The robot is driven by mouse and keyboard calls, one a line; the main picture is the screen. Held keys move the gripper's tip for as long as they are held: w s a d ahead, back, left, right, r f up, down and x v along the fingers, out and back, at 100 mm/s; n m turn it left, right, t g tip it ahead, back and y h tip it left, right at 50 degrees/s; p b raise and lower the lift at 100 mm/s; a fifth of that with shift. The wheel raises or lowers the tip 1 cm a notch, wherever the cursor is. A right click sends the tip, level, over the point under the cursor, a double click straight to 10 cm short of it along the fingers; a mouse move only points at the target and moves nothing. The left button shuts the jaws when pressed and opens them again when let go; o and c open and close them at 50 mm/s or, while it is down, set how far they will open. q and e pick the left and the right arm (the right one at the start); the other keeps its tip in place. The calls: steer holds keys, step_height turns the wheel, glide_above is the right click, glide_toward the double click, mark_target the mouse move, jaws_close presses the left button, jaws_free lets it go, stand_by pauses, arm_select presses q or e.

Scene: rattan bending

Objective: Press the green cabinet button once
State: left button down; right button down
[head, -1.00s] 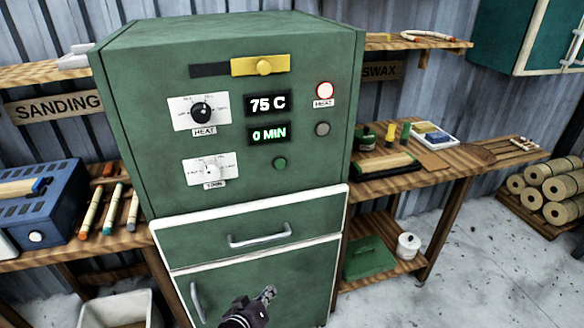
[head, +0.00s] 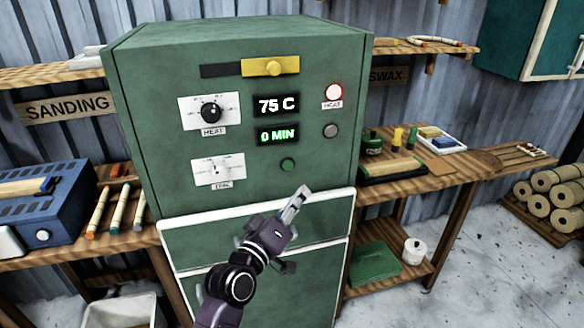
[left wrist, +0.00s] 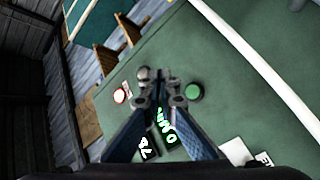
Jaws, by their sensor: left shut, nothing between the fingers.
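The green button (head: 288,165) is a small round knob on the front of the green cabinet (head: 240,200), below the "0 MIN" display (head: 277,135). It also shows in the left wrist view (left wrist: 193,92), right of the fingers. My left gripper (head: 303,190) is shut and empty, in front of the cabinet. In the head view its tip appears just below and right of the button, apart from it. In the left wrist view the shut fingers (left wrist: 160,88) cover part of the displays. My right gripper is not in view.
A blue machine (head: 45,210) stands left, and a wooden bench (head: 450,180) right.

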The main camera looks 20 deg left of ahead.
mark_target(288, 166)
arm_select(q)
steer(key=shift+w+a+b, duration=0.65)
steer(key=shift+w+a, duration=0.2)
steer(key=shift+w, duration=0.4)
steer(key=shift+w+a+b, duration=0.6)
steer(key=shift+w+a, duration=0.2)
steer(key=shift+w, duration=0.4)
steer(key=shift+w+a+b, duration=0.65)
steer(key=shift+w+a, duration=0.2)
steer(key=shift+w, duration=0.4)
steer(key=shift+w, duration=0.1)
steer(key=shift+w+a, duration=0.2)
steer(key=shift+w, duration=0.05)
steer(key=shift+w+a, duration=0.25)
steer(key=shift+w, duration=0.05)
steer(key=shift+s+d, duration=0.1)
steer(key=shift+s+d+p, duration=0.4)
steer(key=shift+s+p, duration=0.05)
steer(key=shift+s, duration=0.15)
